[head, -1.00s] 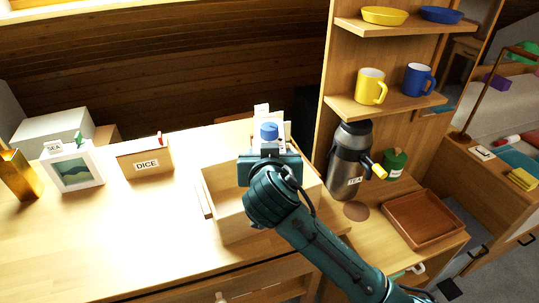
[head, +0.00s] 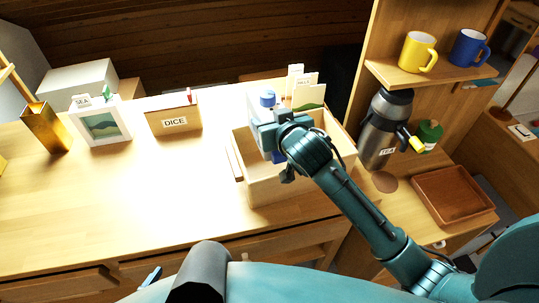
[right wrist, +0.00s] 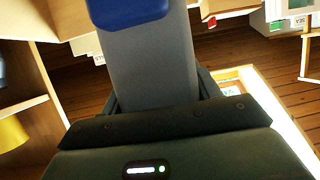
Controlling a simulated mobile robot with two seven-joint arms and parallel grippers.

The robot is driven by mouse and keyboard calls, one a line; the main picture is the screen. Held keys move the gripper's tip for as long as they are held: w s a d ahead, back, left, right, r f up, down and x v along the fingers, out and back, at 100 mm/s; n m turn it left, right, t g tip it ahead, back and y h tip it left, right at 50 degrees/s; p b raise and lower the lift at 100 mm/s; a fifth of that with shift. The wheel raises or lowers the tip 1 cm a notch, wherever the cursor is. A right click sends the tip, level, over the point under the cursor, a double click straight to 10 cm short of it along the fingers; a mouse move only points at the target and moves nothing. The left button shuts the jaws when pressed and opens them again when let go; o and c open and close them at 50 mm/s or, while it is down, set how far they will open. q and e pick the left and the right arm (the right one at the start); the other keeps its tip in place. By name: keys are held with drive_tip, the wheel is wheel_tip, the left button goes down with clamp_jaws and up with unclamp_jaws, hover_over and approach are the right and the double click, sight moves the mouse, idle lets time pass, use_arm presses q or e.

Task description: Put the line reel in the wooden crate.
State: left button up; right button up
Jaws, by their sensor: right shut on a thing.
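The wooden crate (head: 285,187) is a pale open box on the counter, right of centre in the head view. My right gripper (head: 264,128) is over the crate's left back part, its arm coming in from the lower right. It is shut on a grey thing with a blue top (head: 267,98), which I take to be the line reel. In the right wrist view this grey body (right wrist: 150,65) stands between the fingers and fills the top middle. Its lower part is hidden by the gripper, so I cannot tell if it touches the crate. My left gripper is not in view.
A DICE box (head: 174,121), a SEA picture frame (head: 105,125) and a gold vase (head: 48,130) stand to the left. A TEA flask (head: 383,130) and a brown tray (head: 453,195) are to the right. Upright cards (head: 308,92) stand at the crate's back.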

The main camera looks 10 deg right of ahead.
wheel_tip(320, 180, down, 4)
drive_tip(key=shift+s+d+f, duration=0.1)
drive_tip(key=shift+d+f, duration=0.05)
drive_tip(key=shift+f, duration=2.15)
drive_tip(key=shift+b, duration=0.3)
drive_tip(key=shift+f+b, duration=0.3)
drive_tip(key=shift+f, duration=0.3)
drive_tip(key=o, duration=1.1)
